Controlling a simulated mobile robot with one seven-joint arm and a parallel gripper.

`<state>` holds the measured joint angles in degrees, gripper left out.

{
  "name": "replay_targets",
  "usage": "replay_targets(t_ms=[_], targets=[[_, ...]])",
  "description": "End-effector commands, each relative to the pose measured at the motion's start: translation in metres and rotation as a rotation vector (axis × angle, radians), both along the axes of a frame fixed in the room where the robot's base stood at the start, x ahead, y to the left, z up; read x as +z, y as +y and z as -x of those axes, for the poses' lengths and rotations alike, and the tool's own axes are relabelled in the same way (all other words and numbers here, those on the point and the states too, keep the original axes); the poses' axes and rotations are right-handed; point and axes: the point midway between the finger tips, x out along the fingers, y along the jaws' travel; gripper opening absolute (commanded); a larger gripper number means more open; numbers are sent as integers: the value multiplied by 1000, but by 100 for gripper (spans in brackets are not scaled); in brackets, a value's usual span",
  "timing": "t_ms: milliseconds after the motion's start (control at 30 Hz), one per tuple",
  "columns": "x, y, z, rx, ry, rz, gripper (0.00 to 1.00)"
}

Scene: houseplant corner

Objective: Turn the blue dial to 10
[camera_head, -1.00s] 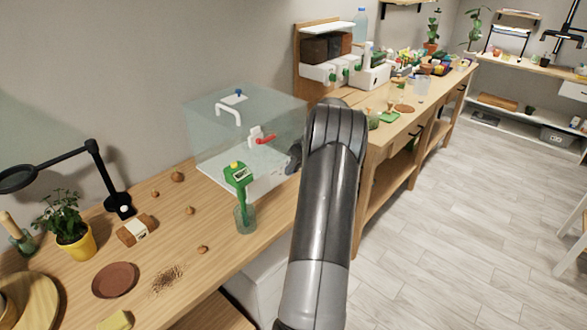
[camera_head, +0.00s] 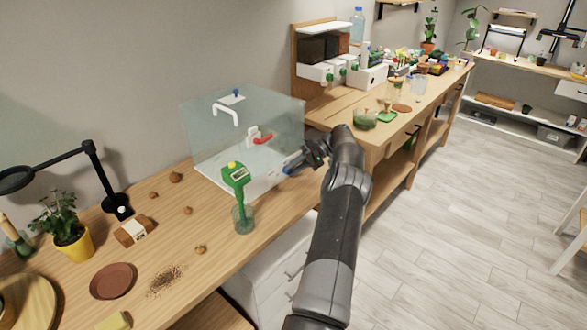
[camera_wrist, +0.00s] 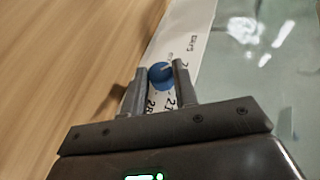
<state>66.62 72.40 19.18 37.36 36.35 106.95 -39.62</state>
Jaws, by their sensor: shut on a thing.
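The blue dial (camera_wrist: 161,75) is a small round knob with a pale pointer line on a white panel (camera_wrist: 186,38) with printed black numbers. In the wrist view, my gripper (camera_wrist: 160,77) has one finger on each side of the dial and is shut on it. Some numbers near the fingers are partly covered, and I cannot read the full scale or the exact setting. In the head view, my gripper (camera_head: 290,168) is at the front right of the clear case's white base (camera_head: 258,184); the dial is not clear there.
A green bowl (camera_head: 364,119) sits on the bench to the right.

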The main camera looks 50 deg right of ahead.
Motion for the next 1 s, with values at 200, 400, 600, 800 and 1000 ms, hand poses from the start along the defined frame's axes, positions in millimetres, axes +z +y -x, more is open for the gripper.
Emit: replay_targets(t_ms=[200,400,600,800,1000], targets=[[-3,-2,1,-4,0,-89,4],[-3,-2,0,-4,1,-124,4],[-3,-2,0,-4,2,-129,4],[-3,-2,0,-4,2,-129,4],[-3,-2,0,-3,1,-129,40]])
